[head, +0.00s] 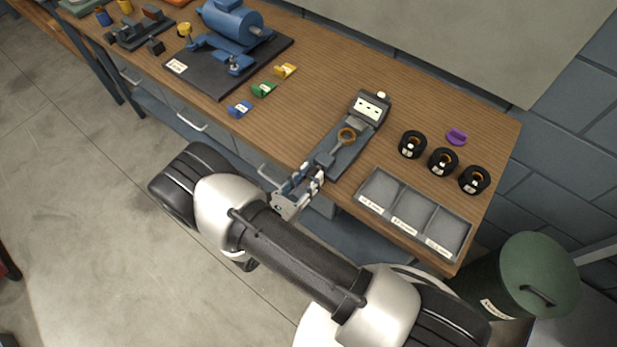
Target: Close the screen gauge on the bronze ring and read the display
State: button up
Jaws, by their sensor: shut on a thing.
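The screen gauge (334,160) is a grey device lying on the wooden bench, with a small lit display (369,107) at its far end. The display's figures are too small to read. The bronze ring (347,135) sits on the gauge just below the display, at the end of a grey stem. Whether the gauge's jaw touches the ring is too small to tell. My gripper (310,178) is at the gauge's near end by the bench's front edge, shut on what looks like the gauge's slider (325,159). My fingers partly hide this contact.
Several black round holders with bronze pieces (443,161) and a purple piece (456,137) stand to the right. A grey three-part tray (398,187) lies near the front edge. A blue motor (233,22) on a dark plate and coloured blocks (264,89) are at left. A green bin (528,278) stands lower right.

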jog(key=shift+m, duration=0.4)
jog(key=shift+c, duration=0.4)
jog(key=m+b, duration=0.1)
jog(key=m, duration=0.2)
jog(key=shift+f, duration=0.1)
jog(key=m+b, duration=0.1)
jog(key=m, duration=0.2)
jog(key=shift+m+b, duration=0.3)
jog(key=shift+b, duration=0.1)
jog(key=m+b, duration=0.2)
jog(key=m, duration=0.2)
jog(key=shift+m+b, duration=0.75)
jog(key=shift+m, duration=1.15)
jog(key=o, duration=1.1)
